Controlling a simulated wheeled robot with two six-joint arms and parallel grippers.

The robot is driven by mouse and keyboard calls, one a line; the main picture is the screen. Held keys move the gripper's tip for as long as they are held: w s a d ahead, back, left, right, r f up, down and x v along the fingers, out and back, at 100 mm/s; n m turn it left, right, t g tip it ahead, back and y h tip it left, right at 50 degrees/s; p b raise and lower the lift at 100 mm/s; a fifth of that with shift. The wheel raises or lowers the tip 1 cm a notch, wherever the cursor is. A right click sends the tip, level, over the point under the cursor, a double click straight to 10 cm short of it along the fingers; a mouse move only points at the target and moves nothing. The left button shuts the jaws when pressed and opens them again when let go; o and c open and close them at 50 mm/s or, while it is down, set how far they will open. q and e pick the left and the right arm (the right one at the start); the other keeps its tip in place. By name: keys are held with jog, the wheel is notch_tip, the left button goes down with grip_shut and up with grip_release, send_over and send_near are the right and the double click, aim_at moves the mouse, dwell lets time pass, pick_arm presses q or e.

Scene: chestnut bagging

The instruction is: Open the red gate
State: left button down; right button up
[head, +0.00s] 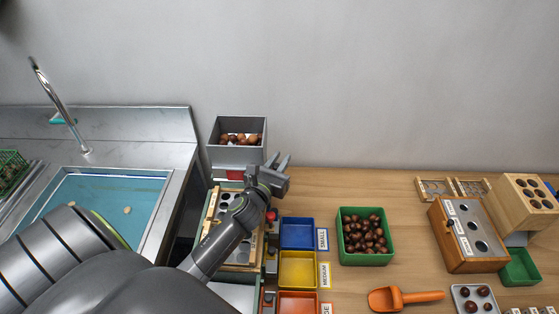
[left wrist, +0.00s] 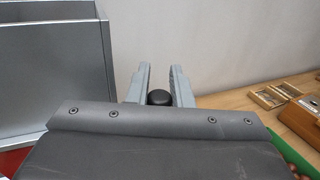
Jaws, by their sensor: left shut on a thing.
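The red gate (head: 235,174) shows as a small red patch under the grey hopper (head: 237,155), which holds chestnuts. In the left wrist view a red edge (left wrist: 12,160) shows below the hopper's grey wall (left wrist: 50,85). My left gripper (head: 283,161) is just right of the hopper and gate. In the left wrist view its two fingers (left wrist: 161,84) are on either side of a round black knob (left wrist: 160,97), and it is shut on this knob. Whether the knob joins the red gate is hidden by the gripper. My right gripper is not in view.
Below the hopper is a sorting board (head: 215,215), partly behind my left arm. Blue (head: 297,233), yellow (head: 297,270) and orange (head: 298,303) bins stand to its right. A green bin of chestnuts (head: 390,254) and an orange scoop (head: 388,298) lie farther right. The sink (head: 110,200) is left.

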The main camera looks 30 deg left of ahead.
pick_arm(q)
jog(key=w+d, duration=0.1)
jog(key=d, duration=0.1)
jog(key=w+d+p, duration=0.1)
jog(key=d, duration=0.1)
jog(key=shift+w+d, duration=0.1)
jog(key=shift+w, duration=0.2)
jog(key=c, duration=1.6)
grip_release()
jog(key=shift+s, duration=0.15)
jog(key=s+d, duration=0.1)
jog(key=s, duration=0.4)
jog(key=s+d, duration=0.1)
jog(key=s, duration=1.1)
jog(key=shift+d, duration=0.4)
